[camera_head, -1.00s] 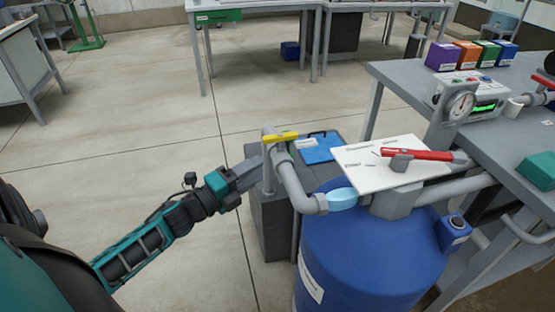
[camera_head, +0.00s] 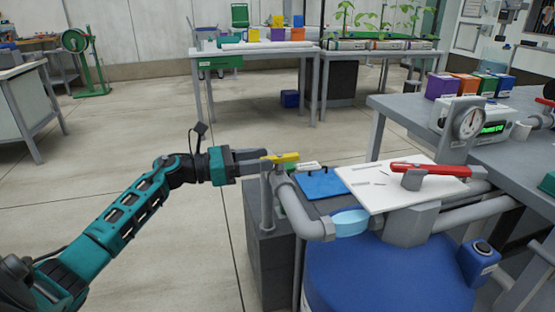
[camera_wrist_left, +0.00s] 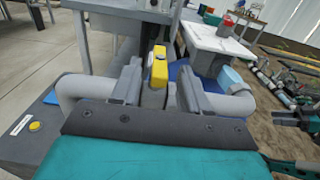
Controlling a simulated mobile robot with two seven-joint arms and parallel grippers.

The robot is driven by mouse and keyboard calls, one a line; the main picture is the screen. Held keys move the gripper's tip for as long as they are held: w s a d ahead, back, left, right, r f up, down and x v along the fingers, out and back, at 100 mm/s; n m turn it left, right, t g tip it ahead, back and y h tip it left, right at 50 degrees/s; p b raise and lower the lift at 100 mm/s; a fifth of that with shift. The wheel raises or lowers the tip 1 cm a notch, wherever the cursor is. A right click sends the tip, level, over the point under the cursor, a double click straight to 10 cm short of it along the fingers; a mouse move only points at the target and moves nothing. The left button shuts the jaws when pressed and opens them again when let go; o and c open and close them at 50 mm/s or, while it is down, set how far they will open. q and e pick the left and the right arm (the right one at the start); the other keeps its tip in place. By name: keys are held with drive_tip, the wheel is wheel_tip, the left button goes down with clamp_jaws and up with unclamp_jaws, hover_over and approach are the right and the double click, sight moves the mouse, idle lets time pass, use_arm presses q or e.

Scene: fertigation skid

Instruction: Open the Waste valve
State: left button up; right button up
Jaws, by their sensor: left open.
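A yellow valve handle (camera_head: 281,157) sits on top of a bent grey pipe (camera_head: 290,205) left of the blue drum (camera_head: 385,275). My left gripper (camera_head: 260,157) reaches it from the left. In the left wrist view my left gripper (camera_wrist_left: 160,85) is open, with the yellow handle (camera_wrist_left: 158,67) between its two fingers. I cannot tell whether either finger touches it. A red lever handle (camera_head: 430,170) lies across a white plate (camera_head: 385,192) above the drum. No label readable as Waste shows.
A blue clipboard-like panel (camera_head: 322,184) lies on a dark grey cabinet (camera_head: 262,235) beside the pipe.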

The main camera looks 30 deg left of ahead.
sight(278, 157)
use_arm(q)
drive_tip(key=x, duration=0.4)
drive_tip(key=shift+w+d, duration=0.25)
drive_tip(key=shift+w, duration=0.05)
drive_tip(key=shift+f, duration=0.1)
clamp_jaws()
